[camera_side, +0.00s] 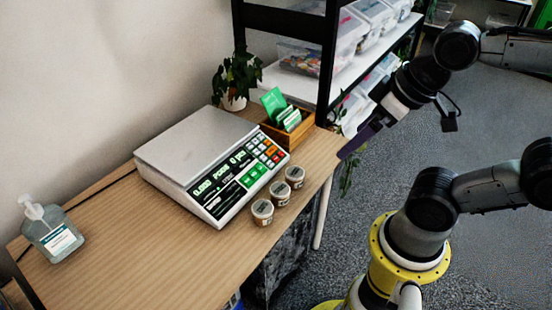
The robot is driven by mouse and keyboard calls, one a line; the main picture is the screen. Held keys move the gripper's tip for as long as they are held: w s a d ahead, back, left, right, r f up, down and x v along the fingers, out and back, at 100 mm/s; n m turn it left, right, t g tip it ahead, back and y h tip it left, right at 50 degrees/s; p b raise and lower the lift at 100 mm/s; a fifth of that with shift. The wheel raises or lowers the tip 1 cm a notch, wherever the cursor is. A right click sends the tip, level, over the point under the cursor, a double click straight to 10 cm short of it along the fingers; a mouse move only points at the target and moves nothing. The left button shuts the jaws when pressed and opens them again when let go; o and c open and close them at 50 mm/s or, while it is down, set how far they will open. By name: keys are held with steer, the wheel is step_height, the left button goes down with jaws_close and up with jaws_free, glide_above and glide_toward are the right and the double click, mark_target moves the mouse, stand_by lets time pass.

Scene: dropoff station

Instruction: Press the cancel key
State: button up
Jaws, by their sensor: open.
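A white counting scale (195,145) with a flat metal plate stands on the wooden table. Its sloped front panel has a lit green display (216,176) and a keypad (262,152) at the right end, with white, orange, red and green keys. The key labels are too small to read, so I cannot tell which one is cancel. My gripper (346,152) is open, with purple fingers pointing down and left. It is to the right of the scale in the picture, near the table's right edge, and apart from the keypad. No object shows between its fingers.
Several small lidded jars (278,193) stand in front of the scale. A wooden box (291,134) with green cards is behind the keypad, near a potted plant (236,80). A pump bottle (52,234) stands at far left. A black shelf frame (329,60) rises behind. The table's front left is clear.

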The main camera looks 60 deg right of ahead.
steer(key=shift+c, duration=0.3)
jaws_close()
stand_by(1.4)
